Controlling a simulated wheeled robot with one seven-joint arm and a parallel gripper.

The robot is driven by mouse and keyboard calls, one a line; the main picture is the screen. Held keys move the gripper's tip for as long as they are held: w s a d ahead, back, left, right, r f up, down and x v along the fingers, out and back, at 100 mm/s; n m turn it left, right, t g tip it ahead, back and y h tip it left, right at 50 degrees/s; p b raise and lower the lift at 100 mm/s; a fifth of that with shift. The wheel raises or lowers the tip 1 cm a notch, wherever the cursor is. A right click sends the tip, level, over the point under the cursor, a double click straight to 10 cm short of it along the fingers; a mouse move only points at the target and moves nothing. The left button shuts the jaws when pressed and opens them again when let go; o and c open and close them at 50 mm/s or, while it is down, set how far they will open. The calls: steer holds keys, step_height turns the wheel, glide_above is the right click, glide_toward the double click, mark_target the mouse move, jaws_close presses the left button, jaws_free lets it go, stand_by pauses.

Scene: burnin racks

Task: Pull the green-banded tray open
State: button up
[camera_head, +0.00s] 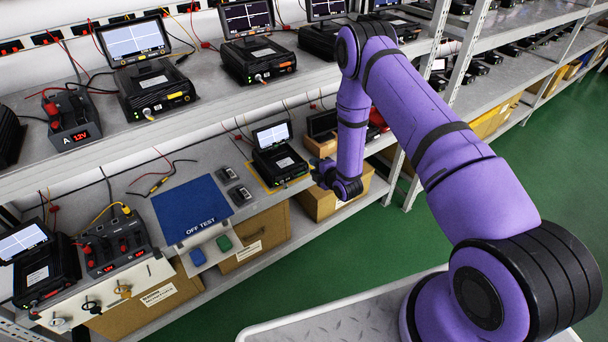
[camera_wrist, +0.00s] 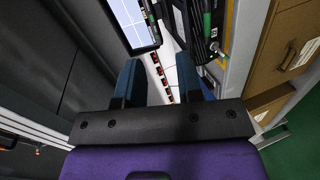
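I cannot make out for certain a tray with a green band. A black part with a green band (camera_wrist: 207,22) shows beyond my right finger in the wrist view; I cannot tell whether it belongs to a tray. My gripper (camera_wrist: 159,68) is open and empty, its two fingers apart. In the head view my gripper hangs just right of a small black tester with a lit screen (camera_head: 280,158), at the middle bench; its fingers are too small to read there. A lit screen (camera_wrist: 131,22) also shows at the top of the wrist view.
Brown boxes (camera_head: 258,240) stand under the middle bench. Shelves of instruments (camera_head: 150,85) rise behind. Green floor (camera_head: 330,245) is clear in front.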

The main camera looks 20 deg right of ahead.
steer(key=s+f+n, duration=0.1)
steer(key=s+f, duration=0.3)
steer(key=f, duration=0.3)
steer(key=r+x, duration=0.1)
steer(key=x, duration=0.9)
steer(key=shift+w+a+t+y, duration=0.3)
steer(key=shift+w+t+y, duration=0.1)
steer(key=shift+w, duration=0.15)
steer(key=shift+r, duration=0.1)
jaws_close()
